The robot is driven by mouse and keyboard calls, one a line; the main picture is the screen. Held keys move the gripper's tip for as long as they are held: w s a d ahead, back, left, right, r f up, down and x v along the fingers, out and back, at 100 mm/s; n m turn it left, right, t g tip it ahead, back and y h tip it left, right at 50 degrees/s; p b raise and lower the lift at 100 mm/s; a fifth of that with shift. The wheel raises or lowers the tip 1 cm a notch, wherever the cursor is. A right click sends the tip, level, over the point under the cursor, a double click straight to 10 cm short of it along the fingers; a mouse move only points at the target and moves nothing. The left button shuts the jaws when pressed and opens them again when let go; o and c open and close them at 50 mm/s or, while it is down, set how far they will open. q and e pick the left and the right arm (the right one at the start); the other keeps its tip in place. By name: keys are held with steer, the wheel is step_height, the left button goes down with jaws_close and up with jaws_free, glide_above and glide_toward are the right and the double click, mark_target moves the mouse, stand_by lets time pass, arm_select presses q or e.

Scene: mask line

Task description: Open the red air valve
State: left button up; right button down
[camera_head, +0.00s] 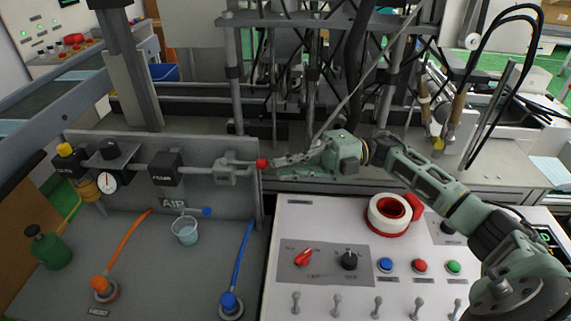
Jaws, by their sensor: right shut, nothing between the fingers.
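The small red air valve knob (262,163) sits at the right end of the air line, by the right edge of the grey upright panel marked "AIR" (235,195). My right gripper (279,161) reaches in from the right, with its fingertips pointing left at the red knob. It is shut with nothing between its fingers. The tips are at or very close to the knob's right side; I cannot tell whether they touch. My left gripper is not in view.
A gauge (108,182), a black regulator (166,167) and a blue-handled tap (207,211) are on the panel. A cup (186,230) hangs below. A control box (315,219) with a tape roll (389,214), knobs and buttons lies under my right arm. Posts and cables stand behind.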

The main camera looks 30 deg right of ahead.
steer(key=s+d, duration=0.2)
steer(key=d, duration=1)
steer(key=shift+f, duration=0.4)
